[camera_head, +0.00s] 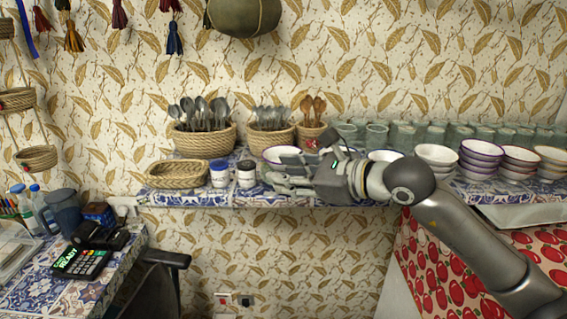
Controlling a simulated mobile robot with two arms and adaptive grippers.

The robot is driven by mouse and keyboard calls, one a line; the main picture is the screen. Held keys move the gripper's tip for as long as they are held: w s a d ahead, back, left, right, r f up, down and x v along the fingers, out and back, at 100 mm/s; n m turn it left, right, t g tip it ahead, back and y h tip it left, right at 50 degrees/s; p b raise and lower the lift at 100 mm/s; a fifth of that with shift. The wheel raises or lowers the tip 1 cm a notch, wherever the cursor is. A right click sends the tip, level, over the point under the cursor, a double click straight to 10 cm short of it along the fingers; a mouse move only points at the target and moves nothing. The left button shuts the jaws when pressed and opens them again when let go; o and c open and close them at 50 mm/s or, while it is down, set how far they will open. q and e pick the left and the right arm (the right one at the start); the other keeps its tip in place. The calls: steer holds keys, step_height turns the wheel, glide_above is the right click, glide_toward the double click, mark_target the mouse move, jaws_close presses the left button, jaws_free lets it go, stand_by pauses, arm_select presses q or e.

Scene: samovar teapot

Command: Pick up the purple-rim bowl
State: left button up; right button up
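Purple-rim bowls (481,152) stand in a stack on the tiled shelf, right of the middle, to the right of a stack of white bowls. My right gripper (277,174) reaches in over the shelf from the right and points left, far from that stack. Its fingers look apart, with nothing seen between them. A single white bowl (274,153) sits just behind the fingers and is partly hidden by them; its rim colour is hard to tell. My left gripper is not in view.
Wicker baskets (203,139) with spoons stand along the wall, and two jars (245,174) are left of my gripper. Glasses (405,132) line the back. Other bowl stacks (519,160) stand at right. A card terminal (82,263) is on the lower left counter.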

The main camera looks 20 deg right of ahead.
mark_target(275, 160)
steer(key=w+d+r+t+h, duration=0.1)
steer(key=d+r+h, duration=0.1)
steer(key=d+h, duration=0.15)
steer(key=shift+y, duration=0.35)
steer(key=p+x, duration=0.1)
steer(key=x, duration=0.2)
steer(key=p+x, duration=0.2)
steer(key=x, duration=0.2)
steer(key=p+x, duration=0.1)
steer(key=x, duration=0.3)
steer(key=shift+d+f, duration=0.2)
steer(key=shift+d, duration=0.15)
steer(key=shift+s, duration=0.1)
steer(key=shift+c, duration=0.7)
jaws_close()
